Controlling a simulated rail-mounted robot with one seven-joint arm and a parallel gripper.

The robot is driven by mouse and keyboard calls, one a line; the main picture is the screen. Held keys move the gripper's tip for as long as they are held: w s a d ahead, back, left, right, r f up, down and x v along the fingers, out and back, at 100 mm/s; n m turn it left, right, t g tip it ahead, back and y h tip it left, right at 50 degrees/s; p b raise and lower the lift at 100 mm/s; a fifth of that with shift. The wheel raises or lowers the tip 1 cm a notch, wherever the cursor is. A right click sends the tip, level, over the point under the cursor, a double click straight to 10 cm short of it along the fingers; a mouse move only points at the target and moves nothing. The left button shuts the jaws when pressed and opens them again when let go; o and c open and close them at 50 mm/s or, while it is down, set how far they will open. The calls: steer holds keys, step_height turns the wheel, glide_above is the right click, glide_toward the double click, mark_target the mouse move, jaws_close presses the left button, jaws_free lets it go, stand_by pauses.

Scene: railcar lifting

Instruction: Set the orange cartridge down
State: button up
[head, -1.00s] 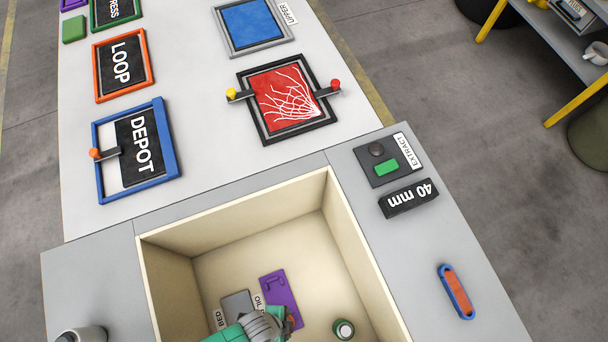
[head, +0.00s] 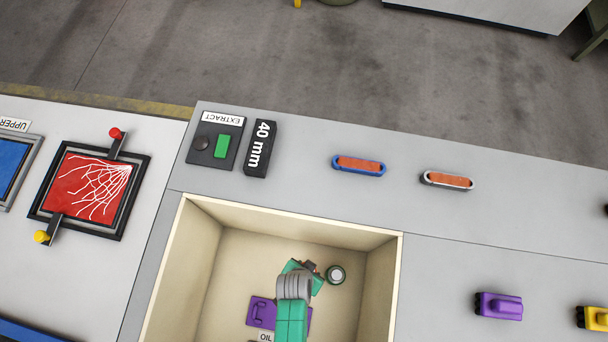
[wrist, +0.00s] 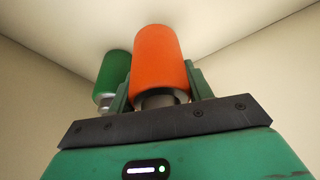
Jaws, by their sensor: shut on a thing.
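The orange cartridge (wrist: 158,62) stands out between the two fingers of my gripper (wrist: 160,88) in the wrist view. My gripper is shut on it near its metal end. A green cartridge (wrist: 113,76) is just left of it and partly behind a finger. In the head view my gripper (head: 305,268) is down inside the cream-walled bin (head: 235,245), and its arm hides most of the orange cartridge. The green cartridge (head: 336,274) stands on the bin floor just right of my gripper. I cannot tell whether the orange cartridge touches the floor.
A purple plate (head: 262,312) and an OIL label (head: 266,337) lie left of my arm on the bin floor. Bin walls surround my gripper. Outside are an EXTRACT panel (head: 215,140), a 40 mm block (head: 261,148) and two orange-filled slots (head: 359,165).

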steer(key=b+x, duration=0.2)
steer(key=x, duration=0.1)
steer(key=shift+w+a+f, duration=0.15)
steer(key=shift+f, duration=0.25)
steer(key=shift+s, duration=0.25)
steer(key=shift+w, duration=0.1)
steer(key=o, duration=1.1)
steer(key=p+v, duration=0.5)
steer(key=v, duration=0.7)
steer(key=shift+a+p, duration=0.1)
steer(key=shift+p, duration=0.2)
